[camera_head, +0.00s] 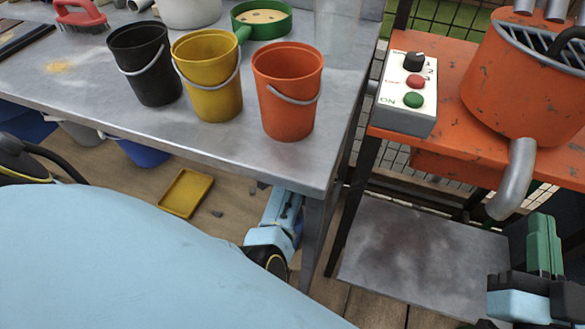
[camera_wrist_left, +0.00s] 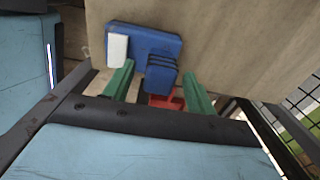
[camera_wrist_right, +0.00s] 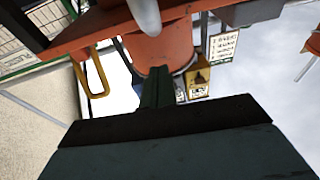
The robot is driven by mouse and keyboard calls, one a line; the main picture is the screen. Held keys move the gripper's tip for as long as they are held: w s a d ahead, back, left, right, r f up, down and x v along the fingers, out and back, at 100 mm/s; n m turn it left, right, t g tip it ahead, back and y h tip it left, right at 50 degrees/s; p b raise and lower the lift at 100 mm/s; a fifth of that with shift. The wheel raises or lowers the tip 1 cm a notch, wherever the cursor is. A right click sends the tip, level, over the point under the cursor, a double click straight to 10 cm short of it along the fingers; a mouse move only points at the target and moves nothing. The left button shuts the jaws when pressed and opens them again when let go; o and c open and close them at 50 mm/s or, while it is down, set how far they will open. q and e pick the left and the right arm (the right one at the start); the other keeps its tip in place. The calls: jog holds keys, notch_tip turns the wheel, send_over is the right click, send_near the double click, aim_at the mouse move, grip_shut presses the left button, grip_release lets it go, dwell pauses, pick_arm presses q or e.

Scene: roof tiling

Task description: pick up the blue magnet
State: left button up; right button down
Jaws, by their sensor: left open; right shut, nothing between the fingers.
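A blue block (camera_wrist_left: 150,42) with a white piece on its left end lies beyond my left fingertips in the left wrist view. Its lower part has dark blue ribs between the fingers; I take it for the blue magnet, but cannot be sure. My left gripper (camera_wrist_left: 158,72) is open, with one green finger on each side of the ribbed part; I see no clear contact. In the head view the left arm reaches down by the table's front leg, and its fingers are hidden. My right gripper (camera_head: 545,245) is shut and empty at lower right; it also shows in the right wrist view (camera_wrist_right: 157,85).
A grey table (camera_head: 215,145) carries black (camera_head: 145,62), yellow (camera_head: 208,75) and orange (camera_head: 287,90) buckets. An orange mixer (camera_head: 515,85) and a control box (camera_head: 407,95) stand on an orange bench at right. A yellow tray (camera_head: 186,193) lies on the floor. A red thing (camera_wrist_left: 165,102) shows between the left fingers.

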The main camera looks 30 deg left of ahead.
pick_arm(q)
jog(key=shift+f+b, duration=0.65)
jog(key=shift+f, duration=0.5)
pick_arm(e)
jog(key=r+t, duration=0.1)
jog(key=s+r+t, duration=0.1)
jog(key=r, duration=0.1)
jog(key=s+r+t+y, duration=0.1)
jog(key=t, duration=0.1)
jog(key=shift+r, duration=0.4)
pick_arm(q)
jog(key=shift+c, duration=0.5)
jog(key=c, duration=0.9)
pick_arm(e)
jog(key=shift+w+a, duration=0.1)
